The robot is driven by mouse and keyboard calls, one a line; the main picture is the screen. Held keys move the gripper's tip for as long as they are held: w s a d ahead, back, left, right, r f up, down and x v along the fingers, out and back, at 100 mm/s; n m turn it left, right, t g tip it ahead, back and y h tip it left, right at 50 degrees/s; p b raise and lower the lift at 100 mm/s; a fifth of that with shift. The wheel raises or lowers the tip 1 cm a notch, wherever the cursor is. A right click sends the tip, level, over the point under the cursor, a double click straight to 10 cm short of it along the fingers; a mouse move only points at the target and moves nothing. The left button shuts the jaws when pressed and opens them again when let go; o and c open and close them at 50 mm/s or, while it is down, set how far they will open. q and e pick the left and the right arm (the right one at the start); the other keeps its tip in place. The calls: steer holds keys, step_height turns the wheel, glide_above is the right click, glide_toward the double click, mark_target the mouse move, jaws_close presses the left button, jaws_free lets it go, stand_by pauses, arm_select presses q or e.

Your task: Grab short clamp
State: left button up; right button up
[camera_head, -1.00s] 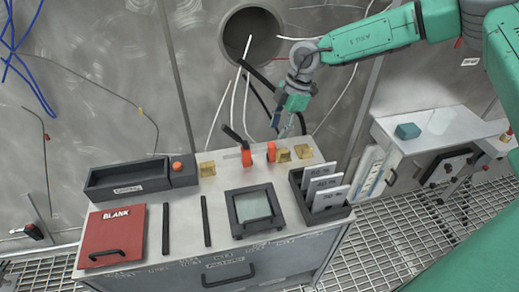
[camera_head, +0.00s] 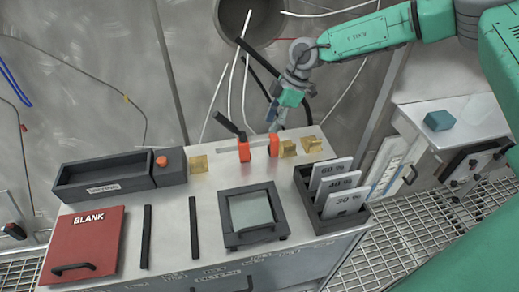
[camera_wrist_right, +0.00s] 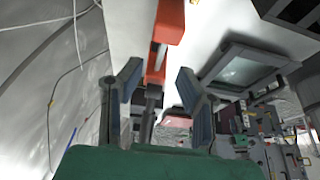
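Two orange clamps stand upright at the back of the grey worktop. The left clamp (camera_head: 244,150) has a black handle tilted up to the left. The right clamp (camera_head: 273,145) looks shorter, with no long handle visible. My right gripper (camera_head: 274,124) is just above and behind the right clamp, pointing down. In the right wrist view, its two blue-grey fingers (camera_wrist_right: 159,82) are spread apart, with orange clamp parts (camera_wrist_right: 168,22) seen between and beyond them. I cannot tell if they touch. My left gripper is not in view.
Yellow blocks (camera_head: 312,144) stand beside the clamps. A black tray (camera_head: 110,181), a red BLANK panel (camera_head: 85,240), a black-framed window (camera_head: 252,213) and a rack of labelled plates (camera_head: 335,190) occupy the worktop. Loose cables hang behind. A blue-green block (camera_head: 439,120) sits on a side shelf.

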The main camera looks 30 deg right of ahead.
mark_target(256, 146)
steer(key=a+f, duration=0.3)
steer(key=f, duration=0.1)
steer(key=shift+w+a, duration=0.25)
steer(key=shift+w, duration=0.05)
steer(key=x, duration=0.2)
steer(key=d+x, duration=0.1)
steer(key=x, duration=0.1)
steer(key=shift+a+f+b, duration=0.1)
steer(key=shift+f+b, duration=0.3)
steer(key=shift+f, duration=0.2)
steer(key=shift+a+r, duration=0.15)
steer(key=shift+a, duration=0.25)
steer(key=c, duration=0.7)
steer(key=shift+w+a+r, duration=0.1)
steer(key=shift+a+r, duration=0.05)
jaws_close()
